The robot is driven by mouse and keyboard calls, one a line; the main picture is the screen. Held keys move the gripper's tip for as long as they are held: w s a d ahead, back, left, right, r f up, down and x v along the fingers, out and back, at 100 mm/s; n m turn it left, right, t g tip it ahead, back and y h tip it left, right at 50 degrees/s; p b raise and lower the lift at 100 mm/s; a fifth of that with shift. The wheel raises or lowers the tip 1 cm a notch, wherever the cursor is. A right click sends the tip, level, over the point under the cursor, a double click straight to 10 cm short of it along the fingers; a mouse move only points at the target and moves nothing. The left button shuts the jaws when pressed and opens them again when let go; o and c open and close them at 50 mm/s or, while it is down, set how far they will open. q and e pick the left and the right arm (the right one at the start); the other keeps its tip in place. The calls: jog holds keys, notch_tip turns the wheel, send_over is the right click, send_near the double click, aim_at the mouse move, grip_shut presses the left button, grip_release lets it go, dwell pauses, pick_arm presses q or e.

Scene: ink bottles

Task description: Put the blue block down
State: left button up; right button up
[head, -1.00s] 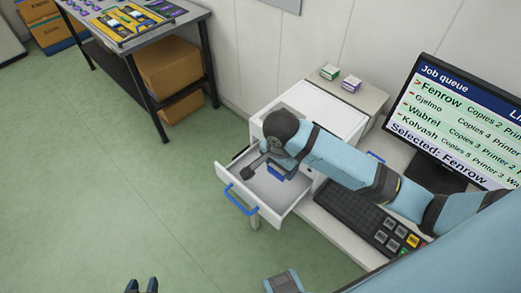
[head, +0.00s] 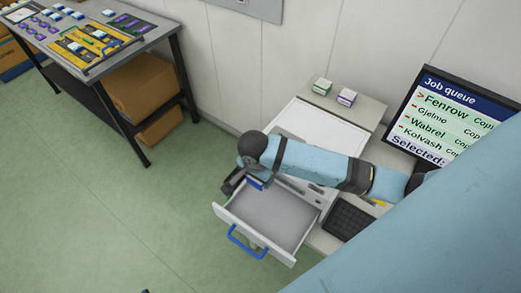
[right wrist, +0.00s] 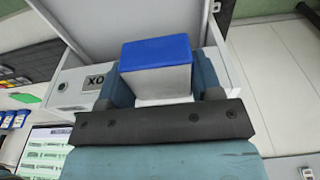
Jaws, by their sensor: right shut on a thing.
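My right gripper (head: 240,182) is shut on a block with a blue top and a pale grey body. The blue block (head: 256,183) shows only partly in the head view, above the back left part of an open drawer (head: 294,257). In the right wrist view the blue block (right wrist: 157,55) sits upright between the two fingers of the gripper (right wrist: 160,85). The drawer's grey floor looks empty where it shows. Only a tiny dark tip of my left gripper (head: 145,291) shows at the bottom edge of the head view.
A white cabinet (head: 322,130) holds the drawer, which has a blue handle (head: 246,244). A keyboard (head: 348,220) and monitor (head: 450,115) are at right. A grey table (head: 150,42) stands far left.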

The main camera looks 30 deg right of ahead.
aim_at(260, 198)
notch_tip(260, 198, down, 13)
jog(key=shift+w+r, duration=0.1)
jog(key=shift+r, duration=0.1)
dwell(0.3)
jog(key=shift+f, duration=0.15)
jog(key=o, duration=1)
jog(key=shift+c, duration=0.2)
jog(key=r, duration=0.4)
jog(key=a+r, duration=0.1)
jog(key=r, duration=0.7)
jog(key=shift+s+a+r, duration=0.15)
jog(key=shift+s+a, duration=0.05)
jog(key=shift+s, duration=0.1)
jog(key=shift+s, duration=0.1)
